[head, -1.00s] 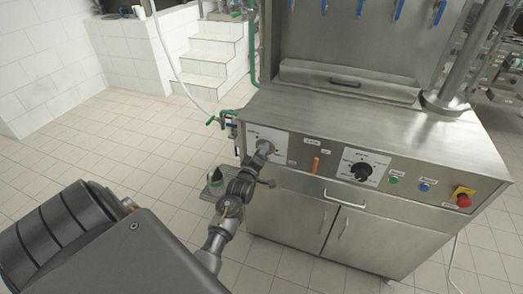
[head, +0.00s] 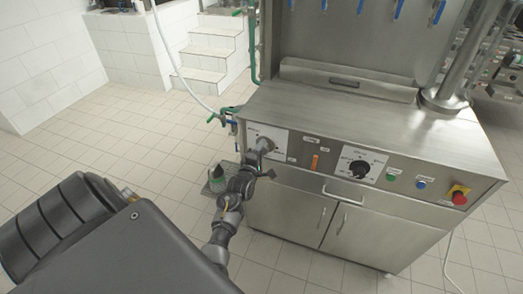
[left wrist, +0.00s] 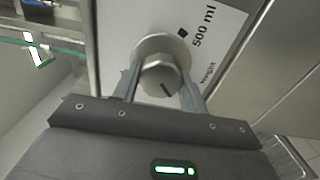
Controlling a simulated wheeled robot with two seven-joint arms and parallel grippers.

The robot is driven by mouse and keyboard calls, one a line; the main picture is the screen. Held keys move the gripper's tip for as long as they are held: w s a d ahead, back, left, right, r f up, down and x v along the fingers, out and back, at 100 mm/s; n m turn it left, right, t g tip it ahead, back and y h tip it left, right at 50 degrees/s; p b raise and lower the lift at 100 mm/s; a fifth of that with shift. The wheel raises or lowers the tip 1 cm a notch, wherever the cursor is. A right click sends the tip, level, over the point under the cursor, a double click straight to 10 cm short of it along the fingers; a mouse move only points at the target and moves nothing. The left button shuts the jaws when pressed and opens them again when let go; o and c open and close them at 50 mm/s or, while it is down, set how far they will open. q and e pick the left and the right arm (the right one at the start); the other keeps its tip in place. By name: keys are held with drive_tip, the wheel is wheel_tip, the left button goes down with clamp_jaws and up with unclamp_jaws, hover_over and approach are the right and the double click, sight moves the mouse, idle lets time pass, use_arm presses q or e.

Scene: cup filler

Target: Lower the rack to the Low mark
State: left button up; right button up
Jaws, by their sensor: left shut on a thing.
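The round metal height knob (left wrist: 162,78) sits on a white label plate (left wrist: 215,40) in the left wrist view, with "500 ml" and "Height" printed beside it. A dark line shows on the knob's face. My left gripper (left wrist: 163,88) has a finger on either side of the knob and is shut on it. In the head view my left gripper (head: 262,150) reaches the white plate (head: 280,136) at the left end of the machine's front panel and mostly hides the knob. I cannot make out the Low mark or identify the rack. My right gripper is not in view.
The panel also carries an orange switch (head: 315,162), a black dial (head: 359,170), a green button (head: 391,175), a blue button (head: 421,184) and a red emergency stop (head: 459,198). Cabinet doors (head: 290,215) are below. Tiled floor (head: 120,130) is clear at left.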

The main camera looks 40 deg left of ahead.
use_arm(q)
drive_tip(key=o, duration=1)
drive_tip(key=shift+c, duration=0.2)
drive_tip(key=b+v, duration=0.1)
drive_tip(key=v, duration=1)
drive_tip(key=shift+w, duration=0.1)
